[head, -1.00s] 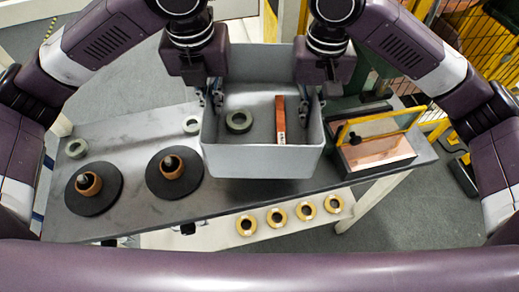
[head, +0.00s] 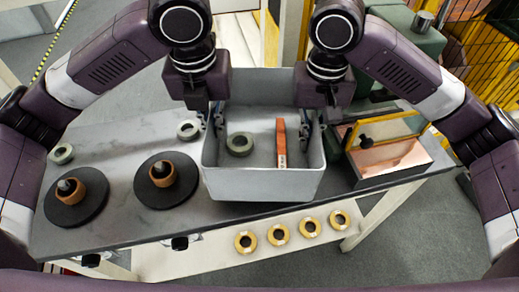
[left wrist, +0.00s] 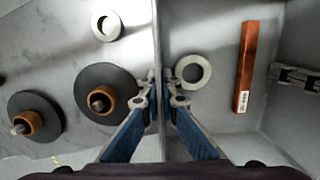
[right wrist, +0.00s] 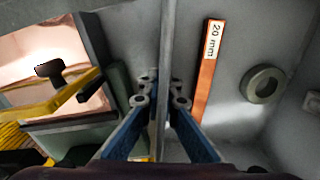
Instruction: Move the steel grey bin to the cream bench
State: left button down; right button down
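The steel grey bin (head: 264,188) is an open box over the grey-topped table. I cannot tell whether it touches the top. My left gripper (head: 211,117) is shut on its left wall, which runs between the fingers in the left wrist view (left wrist: 160,88). My right gripper (head: 313,122) is shut on its right wall, as the right wrist view (right wrist: 161,88) shows. Inside the bin lie a grey-green ring (head: 239,144) and an orange-brown bar (head: 281,145) with a white label. A cream surface (head: 238,45) shows behind the bin; I cannot tell if it is the cream bench.
The grey table top (head: 120,150) holds two black discs (head: 165,197) with orange-brown rings, and loose grey rings (head: 62,154) at left. A copper-faced block with a yellow frame (head: 395,158) stands close at the bin's right. Several brass rings (head: 309,227) lie on a lower cream shelf.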

aim_at(218, 146)
pick_arm(q)
jog(key=shift+f, duration=0.1)
pick_arm(e)
jog(key=shift+f, duration=0.1)
